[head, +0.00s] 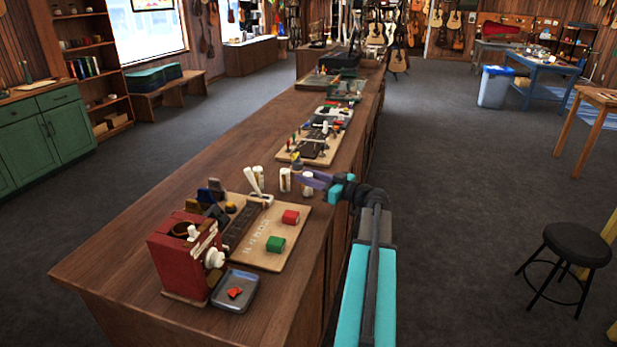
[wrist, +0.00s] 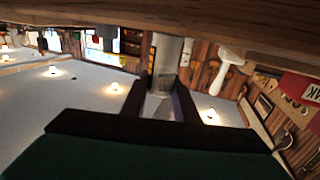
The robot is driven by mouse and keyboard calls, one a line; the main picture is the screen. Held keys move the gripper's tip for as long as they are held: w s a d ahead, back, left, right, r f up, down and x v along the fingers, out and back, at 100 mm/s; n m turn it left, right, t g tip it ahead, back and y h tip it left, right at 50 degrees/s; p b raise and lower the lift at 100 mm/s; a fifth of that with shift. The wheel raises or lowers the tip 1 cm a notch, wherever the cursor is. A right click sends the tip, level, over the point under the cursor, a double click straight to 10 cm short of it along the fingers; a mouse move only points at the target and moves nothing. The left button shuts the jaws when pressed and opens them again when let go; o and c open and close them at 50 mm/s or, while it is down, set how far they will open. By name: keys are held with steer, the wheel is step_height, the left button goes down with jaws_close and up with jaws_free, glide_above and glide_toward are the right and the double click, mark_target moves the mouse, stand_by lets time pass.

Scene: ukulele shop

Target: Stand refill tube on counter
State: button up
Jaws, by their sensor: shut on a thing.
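My gripper (head: 311,179) reaches over the right edge of the wooden counter (head: 190,330) in the head view. In the wrist view, which is upside down, its two dark fingers are shut on a pale grey refill tube (wrist: 167,62). The tube is roughly upright, with its end close to the counter surface; I cannot tell whether it touches. Another white tube (head: 285,181) stands upright on the counter just left of my gripper.
A white stand with pale tools (head: 257,184) is left of the tubes. Nearer are a board with red and green blocks (head: 290,217), a red machine (head: 180,255) and a grey tray (head: 236,292). A tool board (head: 318,150) lies beyond. A black stool (head: 577,245) stands right.

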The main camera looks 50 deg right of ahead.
steer(key=shift+f, duration=0.2)
steer(key=o, duration=1.1)
steer(key=shift+c, duration=0.2)
steer(key=shift+s+r, duration=0.15)
steer(key=shift+r, duration=0.1)
steer(key=s+d+b, duration=0.2)
steer(key=s+b, duration=0.1)
steer(key=s, duration=0.8)
steer(key=shift+s, duration=0.3)
steer(key=shift+f, duration=0.1)
